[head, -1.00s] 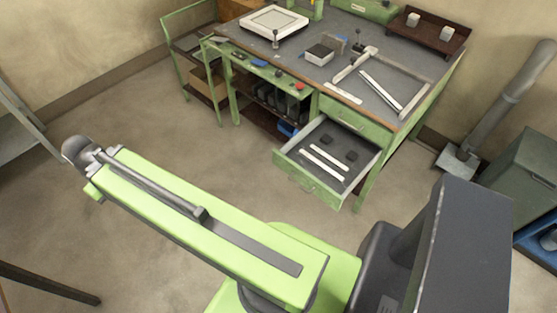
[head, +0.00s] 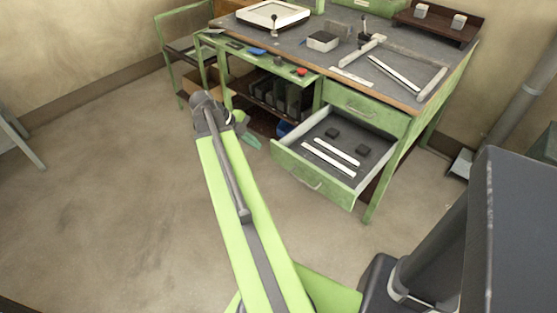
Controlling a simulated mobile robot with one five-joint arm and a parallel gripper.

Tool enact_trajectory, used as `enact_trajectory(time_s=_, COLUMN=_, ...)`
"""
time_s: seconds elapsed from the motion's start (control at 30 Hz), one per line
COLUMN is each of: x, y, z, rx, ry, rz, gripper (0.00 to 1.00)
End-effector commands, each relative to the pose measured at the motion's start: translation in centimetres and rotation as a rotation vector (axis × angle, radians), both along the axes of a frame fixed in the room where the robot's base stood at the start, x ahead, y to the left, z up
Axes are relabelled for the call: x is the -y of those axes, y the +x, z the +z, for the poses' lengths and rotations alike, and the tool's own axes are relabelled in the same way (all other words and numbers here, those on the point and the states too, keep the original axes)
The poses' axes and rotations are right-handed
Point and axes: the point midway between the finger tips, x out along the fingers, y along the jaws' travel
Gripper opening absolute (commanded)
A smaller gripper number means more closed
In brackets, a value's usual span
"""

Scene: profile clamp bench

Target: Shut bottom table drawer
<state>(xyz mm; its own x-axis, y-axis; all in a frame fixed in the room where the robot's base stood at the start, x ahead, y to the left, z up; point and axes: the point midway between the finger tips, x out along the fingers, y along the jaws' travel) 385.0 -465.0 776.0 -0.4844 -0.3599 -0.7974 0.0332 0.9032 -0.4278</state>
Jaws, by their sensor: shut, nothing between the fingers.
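The bottom table drawer (head: 312,181) is pulled well out of the green workbench, below a shut upper drawer (head: 362,106). Its green front has a handle and faces the lower left. Inside lie two pale strips (head: 330,157) and two small dark blocks (head: 347,142). My arm reaches up from the bottom of the head view, and its far joint is left of the drawer, apart from it. A small green part of my arm shows just beyond that joint. My gripper's fingers cannot be made out.
The benchtop (head: 310,63) carries a pale frame (head: 430,82), a white-rimmed tray (head: 273,16) and small tools. A green cart (head: 170,62) stands at the back left. Open shelves with dark bins (head: 283,92) are left of the drawer. The floor in front is clear.

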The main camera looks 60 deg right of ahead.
Motion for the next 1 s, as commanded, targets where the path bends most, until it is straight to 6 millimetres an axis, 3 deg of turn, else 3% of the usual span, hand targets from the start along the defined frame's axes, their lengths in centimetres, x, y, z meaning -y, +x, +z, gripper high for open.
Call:
enact_trajectory(time_s=0.17, x=0.3, y=-0.5, z=-1.1, rx=0.000, ry=0.001, rz=0.000, gripper=0.00)
enact_trajectory(time_s=0.6, x=3.5, y=-4.9, z=-8.8, rx=0.002, ry=0.003, rz=0.002, gripper=0.00)
enact_trajectory(time_s=0.8, x=6.6, y=-5.5, z=-7.9, rx=0.001, ry=0.003, rz=0.002, gripper=0.00)
enact_trajectory(time_s=1.0, x=7.4, y=-5.8, z=-7.9, rx=0.001, ry=0.004, rz=0.003, gripper=0.00)
